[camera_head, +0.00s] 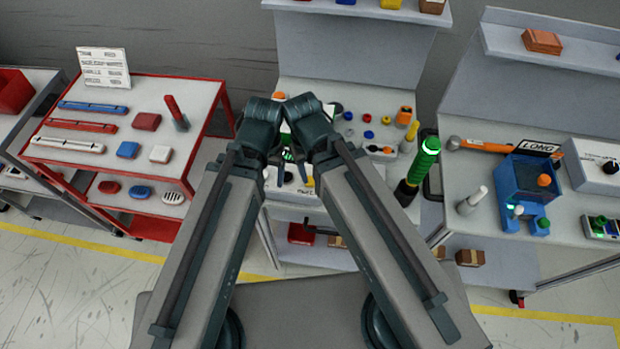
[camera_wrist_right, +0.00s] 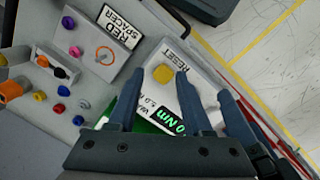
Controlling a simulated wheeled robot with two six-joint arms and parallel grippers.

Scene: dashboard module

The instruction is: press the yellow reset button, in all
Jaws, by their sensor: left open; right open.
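The yellow reset button (camera_wrist_right: 162,74) sits on a light grey box (camera_wrist_right: 187,100) with a RESET label and a green-lit display (camera_wrist_right: 168,126) reading 0 Nm. My right gripper (camera_wrist_right: 159,72) is open, its fingertips on either side of the button in the right wrist view. I cannot tell whether it touches the box. My left gripper (camera_head: 278,168) is open over the bench in the head view, partly hidden by my arms. In the head view my arms mostly hide the box.
A RED SPACER box (camera_wrist_right: 104,44) stands close beside the reset box. Several coloured caps lie nearby. A green-lit upright tool (camera_head: 420,165) stands right of my arms. A red-framed cart (camera_head: 125,130) stands left, and a bench with a blue bin (camera_head: 525,180) stands right.

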